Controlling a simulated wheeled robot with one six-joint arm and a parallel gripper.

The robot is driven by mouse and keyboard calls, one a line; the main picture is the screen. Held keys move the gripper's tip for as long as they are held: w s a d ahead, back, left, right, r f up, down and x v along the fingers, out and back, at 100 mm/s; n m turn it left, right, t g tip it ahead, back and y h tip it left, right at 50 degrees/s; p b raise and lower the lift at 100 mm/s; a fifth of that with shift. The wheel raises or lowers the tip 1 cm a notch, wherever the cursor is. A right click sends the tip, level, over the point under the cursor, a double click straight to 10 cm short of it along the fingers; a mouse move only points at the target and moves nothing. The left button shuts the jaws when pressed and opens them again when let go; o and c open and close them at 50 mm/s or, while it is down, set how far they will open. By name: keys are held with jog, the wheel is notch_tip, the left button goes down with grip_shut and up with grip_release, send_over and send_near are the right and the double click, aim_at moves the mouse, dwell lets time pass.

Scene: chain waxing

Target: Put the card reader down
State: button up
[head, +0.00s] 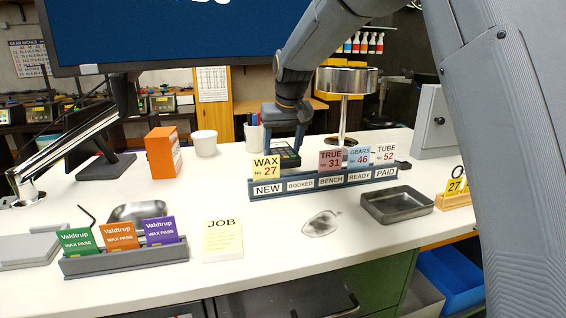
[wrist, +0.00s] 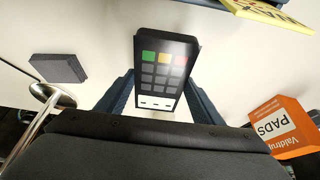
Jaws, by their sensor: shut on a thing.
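The card reader (wrist: 161,75) is dark with a keypad of grey keys and green, yellow and red keys on top. In the wrist view it sits between the two fingers of my gripper (wrist: 160,92), which is shut on it. In the head view the card reader (head: 286,157) shows behind the left end of the labelled card rack, partly hidden by the WAX 27 card. My gripper (head: 285,128) reaches down to it from above. I cannot tell whether its underside touches the white counter (head: 310,268).
The card rack (head: 322,184) stands just in front. An orange box (head: 163,152) and a white cup (head: 204,143) are to the left. A round-topped stand (head: 346,82) is behind. A metal tray (head: 398,204) lies at right. The counter between cup and rack is clear.

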jog(key=shift+f+p, duration=0.65)
jog(key=shift+f, duration=1.5)
jog(key=shift+f, duration=0.15)
jog(key=o, duration=1.2)
